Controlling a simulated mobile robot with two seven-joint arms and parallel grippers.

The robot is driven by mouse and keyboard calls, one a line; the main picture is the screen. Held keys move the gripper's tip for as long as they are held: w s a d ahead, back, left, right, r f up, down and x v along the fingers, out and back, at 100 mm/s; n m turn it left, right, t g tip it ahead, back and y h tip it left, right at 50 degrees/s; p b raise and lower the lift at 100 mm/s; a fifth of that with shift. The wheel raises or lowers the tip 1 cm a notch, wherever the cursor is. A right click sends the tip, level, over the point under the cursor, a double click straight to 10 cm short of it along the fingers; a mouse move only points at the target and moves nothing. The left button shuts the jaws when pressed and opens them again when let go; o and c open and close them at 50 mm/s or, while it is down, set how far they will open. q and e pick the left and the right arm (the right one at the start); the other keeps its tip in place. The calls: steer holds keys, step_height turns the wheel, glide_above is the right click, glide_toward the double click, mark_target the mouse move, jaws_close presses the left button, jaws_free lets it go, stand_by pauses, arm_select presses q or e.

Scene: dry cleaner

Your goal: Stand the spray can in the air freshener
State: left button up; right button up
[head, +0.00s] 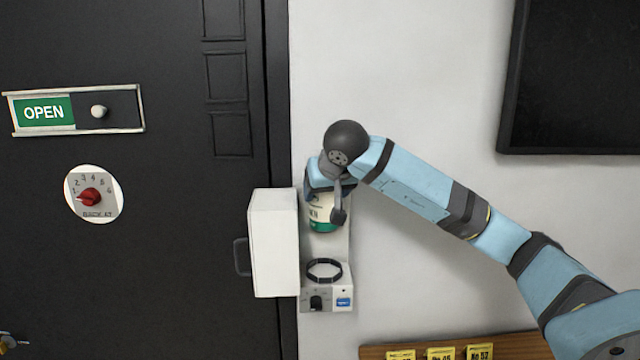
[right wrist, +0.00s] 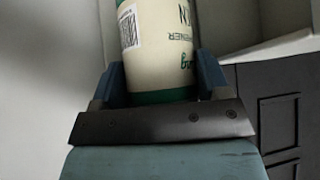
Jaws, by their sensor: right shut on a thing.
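The spray can (head: 322,214) is cream with a green band at its lower end. My right gripper (head: 328,192) is shut on it and holds it roughly upright in front of the air freshener's back panel. In the right wrist view the can (right wrist: 158,45) sits between the two blue fingers, with a barcode and lettering showing. The air freshener (head: 326,291) is a white wall unit with its cover swung open to the left. A dark ring (head: 324,268) stands out over its base, below the can and apart from it. The can's top is hidden by my gripper. My left gripper is not in view.
A black door (head: 140,270) with an OPEN sign (head: 44,112) is further left. A wooden board (head: 515,346) with yellow tags is below right. A dark panel (head: 575,75) hangs upper right.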

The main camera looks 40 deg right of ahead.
mark_target(326, 229)
steer(key=shift+f, duration=0.3)
steer(key=shift+s+a+f+b, duration=0.1)
steer(key=shift+s+f+b, duration=0.1)
steer(key=shift+f+b, duration=0.6)
step_height(326, 229, down, 5)
steer(key=b, duration=0.4)
steer(key=shift+w+r+b, duration=0.1)
steer(key=shift+b, duration=0.3)
steer(key=shift+f+b, duration=0.3)
steer(key=shift+f, duration=0.45)
steer(key=shift+f, duration=0.3)
